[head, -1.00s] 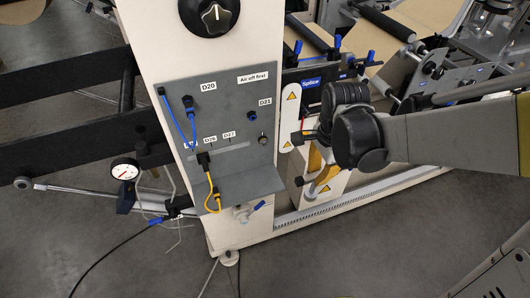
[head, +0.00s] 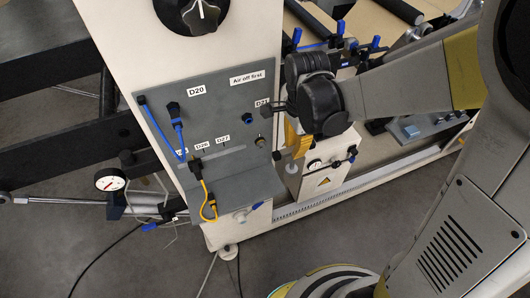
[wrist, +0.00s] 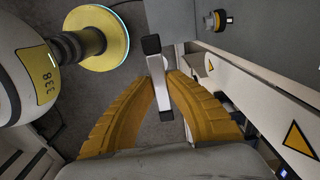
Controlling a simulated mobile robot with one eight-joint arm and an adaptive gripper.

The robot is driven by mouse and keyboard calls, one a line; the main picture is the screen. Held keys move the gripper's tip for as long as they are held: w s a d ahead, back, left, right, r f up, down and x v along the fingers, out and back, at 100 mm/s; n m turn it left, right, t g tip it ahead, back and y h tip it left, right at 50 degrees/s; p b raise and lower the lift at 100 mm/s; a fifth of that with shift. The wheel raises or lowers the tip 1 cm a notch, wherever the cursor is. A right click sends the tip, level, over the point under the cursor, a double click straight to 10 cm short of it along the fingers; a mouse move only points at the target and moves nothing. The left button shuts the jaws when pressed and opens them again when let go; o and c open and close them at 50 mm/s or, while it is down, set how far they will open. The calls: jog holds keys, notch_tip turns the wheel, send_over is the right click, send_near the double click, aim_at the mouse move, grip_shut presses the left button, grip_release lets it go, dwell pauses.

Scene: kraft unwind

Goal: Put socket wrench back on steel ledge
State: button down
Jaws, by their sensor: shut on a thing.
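My gripper (head: 293,140) is in the head view just right of the grey panel, its yellow fingers pointing down. In the wrist view the yellow fingers (wrist: 160,85) are shut on the socket wrench (wrist: 157,75), a silver bar with black ends. In the head view the wrench is small and mostly hidden by the gripper. The steel ledge (head: 245,187) is the grey shelf sticking out at the foot of the panel. The gripper is above and to the right of the ledge, apart from it.
A white box with a warning triangle (head: 324,181) stands right of the ledge. The ledge's middle and right look clear.

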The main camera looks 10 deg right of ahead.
aim_at(291, 171)
jog(key=w+a+f+b, duration=0.2)
jog(key=a+f+b, duration=0.1)
jog(key=a+f, duration=0.4)
jog(key=shift+a+f, duration=0.2)
jog(key=shift+f, duration=0.65)
jog(key=shift+f+b, duration=0.15)
jog(key=shift+b, duration=0.25)
jog(key=c, duration=1.8)
grip_release()
